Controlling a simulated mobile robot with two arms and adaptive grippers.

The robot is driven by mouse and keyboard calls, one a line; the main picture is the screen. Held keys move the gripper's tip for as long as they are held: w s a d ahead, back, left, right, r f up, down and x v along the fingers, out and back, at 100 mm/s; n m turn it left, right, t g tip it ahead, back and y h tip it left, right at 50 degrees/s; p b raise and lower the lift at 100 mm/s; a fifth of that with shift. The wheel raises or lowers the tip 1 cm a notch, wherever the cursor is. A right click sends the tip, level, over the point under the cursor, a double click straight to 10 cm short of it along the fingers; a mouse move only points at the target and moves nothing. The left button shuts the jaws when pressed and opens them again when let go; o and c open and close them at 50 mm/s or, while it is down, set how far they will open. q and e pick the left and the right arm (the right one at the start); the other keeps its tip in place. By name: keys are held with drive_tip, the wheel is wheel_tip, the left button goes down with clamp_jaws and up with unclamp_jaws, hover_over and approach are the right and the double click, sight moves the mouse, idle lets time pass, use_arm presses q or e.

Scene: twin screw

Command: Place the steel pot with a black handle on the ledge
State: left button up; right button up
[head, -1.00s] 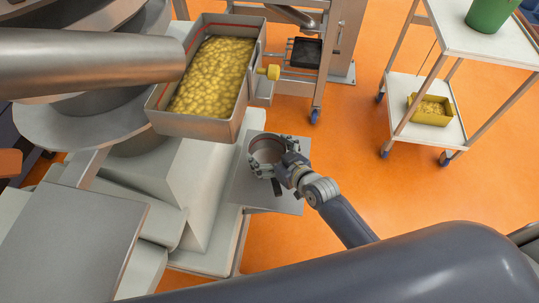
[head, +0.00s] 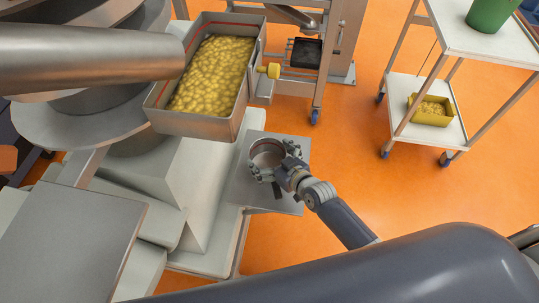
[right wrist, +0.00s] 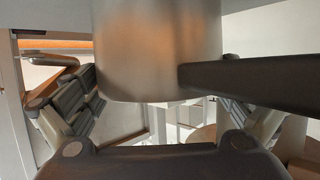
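The steel pot (head: 268,151) is upright over the small grey ledge (head: 288,201), open side up. I cannot tell for certain whether its base rests on the ledge. My right gripper (head: 273,162) straddles the pot, a finger on each side. In the right wrist view the steel wall of the pot (right wrist: 155,55) lies between the two spread fingers (right wrist: 158,108), with apparent gaps. The black handle (right wrist: 255,82) runs to the right across the right finger. My left gripper is not in view.
A large steel tube (head: 90,62) crosses the upper left. A white cart (head: 430,115) stands at right. Orange floor (head: 350,160) lies open between.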

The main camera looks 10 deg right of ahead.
drive_tip(key=shift+r, duration=0.2)
drive_tip(key=shift+s+d, duration=0.15)
drive_tip(key=shift+s, duration=0.25)
drive_tip(key=p+v, duration=0.1)
drive_tip(key=v, duration=1)
drive_tip(key=shift+r, duration=0.15)
